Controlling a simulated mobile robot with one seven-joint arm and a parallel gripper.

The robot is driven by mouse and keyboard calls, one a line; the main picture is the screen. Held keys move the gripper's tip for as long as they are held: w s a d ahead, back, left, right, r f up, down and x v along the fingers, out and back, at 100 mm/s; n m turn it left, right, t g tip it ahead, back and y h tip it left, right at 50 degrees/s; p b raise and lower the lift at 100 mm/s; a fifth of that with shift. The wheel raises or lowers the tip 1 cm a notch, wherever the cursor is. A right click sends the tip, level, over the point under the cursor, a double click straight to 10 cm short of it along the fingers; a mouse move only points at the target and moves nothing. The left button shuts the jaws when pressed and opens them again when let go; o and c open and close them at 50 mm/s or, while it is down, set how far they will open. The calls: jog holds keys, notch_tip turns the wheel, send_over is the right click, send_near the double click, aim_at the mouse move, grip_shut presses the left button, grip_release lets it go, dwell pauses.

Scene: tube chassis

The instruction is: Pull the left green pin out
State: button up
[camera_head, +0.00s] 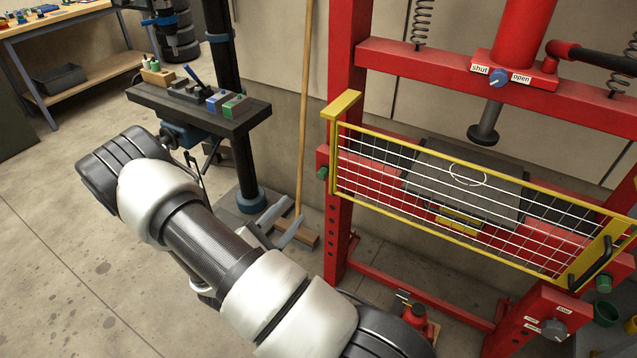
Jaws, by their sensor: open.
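A yellow-framed mesh guard (450,143) spans the red press (345,75). A broom (305,120) stands behind my gripper, left of the post. A dark tool stand (250,115) is further left. A red bottle jack (415,318) sits low between the posts.

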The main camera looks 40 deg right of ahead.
aim_at(320, 177)
jog(key=b+x, duration=0.2)
jog(key=x, duration=1.5)
jog(key=shift+w+d+f, duration=0.1)
jog(key=shift+d+f, duration=0.05)
